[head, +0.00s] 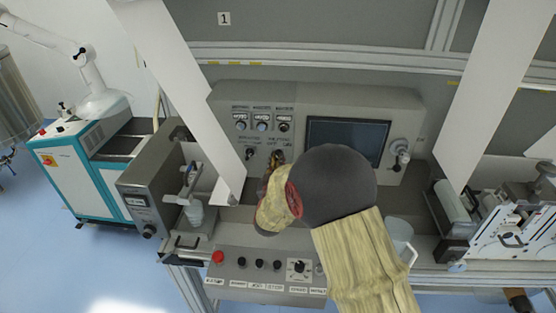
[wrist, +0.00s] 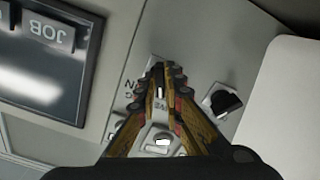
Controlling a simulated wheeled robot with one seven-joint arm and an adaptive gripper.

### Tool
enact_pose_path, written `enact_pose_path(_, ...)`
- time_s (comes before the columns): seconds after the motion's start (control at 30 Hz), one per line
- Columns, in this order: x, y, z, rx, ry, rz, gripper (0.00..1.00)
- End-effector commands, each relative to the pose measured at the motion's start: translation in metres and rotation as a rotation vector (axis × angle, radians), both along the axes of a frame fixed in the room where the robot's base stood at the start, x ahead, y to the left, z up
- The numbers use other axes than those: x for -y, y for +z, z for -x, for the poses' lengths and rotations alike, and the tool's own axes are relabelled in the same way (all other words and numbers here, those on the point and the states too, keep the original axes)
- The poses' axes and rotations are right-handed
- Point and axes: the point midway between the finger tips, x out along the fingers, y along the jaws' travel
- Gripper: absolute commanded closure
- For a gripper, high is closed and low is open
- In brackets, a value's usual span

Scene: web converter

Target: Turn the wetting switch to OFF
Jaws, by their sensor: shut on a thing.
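The wetting switch sits on the grey control panel (head: 226,112), below a row of dials and left of the screen. My gripper (head: 275,160) reaches in front of it and hides most of it in the head view. In the wrist view my gripper (wrist: 161,82) is shut with its yellow-brown fingers on the switch (wrist: 160,91), and only a slim light part of it shows between the tips. An ON label (wrist: 128,88) lies beside the fingers. The switch's exact angle is hidden.
A black knob (wrist: 224,100) is next to the switch, also seen in the head view (head: 250,153). The screen (head: 346,139) is to the right. A white slanted panel (head: 185,85) hangs close on the left. A red stop button (head: 218,257) is on the lower console.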

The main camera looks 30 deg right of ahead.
Motion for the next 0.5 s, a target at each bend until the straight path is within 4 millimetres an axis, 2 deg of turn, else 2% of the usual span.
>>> enact_pose_path(0.5,-0.0004,-0.0005,0.0,-0.055,0.001,0.08,1.0)
